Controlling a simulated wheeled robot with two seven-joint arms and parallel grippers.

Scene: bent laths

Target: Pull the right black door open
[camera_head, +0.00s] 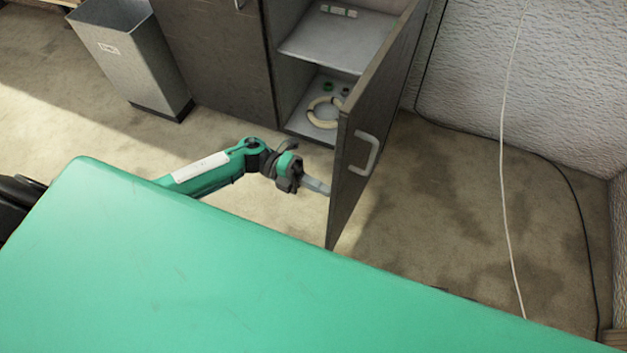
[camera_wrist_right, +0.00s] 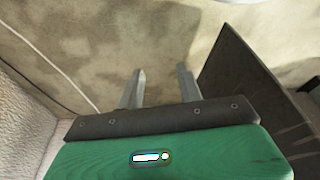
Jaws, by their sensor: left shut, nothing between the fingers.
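The right black door (camera_head: 375,125) of the cabinet stands wide open, swung out toward me. Its light handle (camera_head: 365,153) is on the face turned to the right, and nothing holds it. My left gripper (camera_head: 326,188) is shut and empty at the door's free edge, on the inner side; its tips meet the edge in the picture, but I cannot tell if they touch. In the right wrist view, my right gripper (camera_wrist_right: 160,88) has its fingers apart with nothing between them. A dark panel, apparently the door (camera_wrist_right: 252,85), stands to its right. My right gripper is out of the head view.
The left cabinet door (camera_head: 215,60) is closed. Inside the open side are a shelf (camera_head: 335,45) and a pale ring (camera_head: 322,112) at the bottom. A grey bin (camera_head: 135,60) stands left. A white cord (camera_head: 505,170) hangs right.

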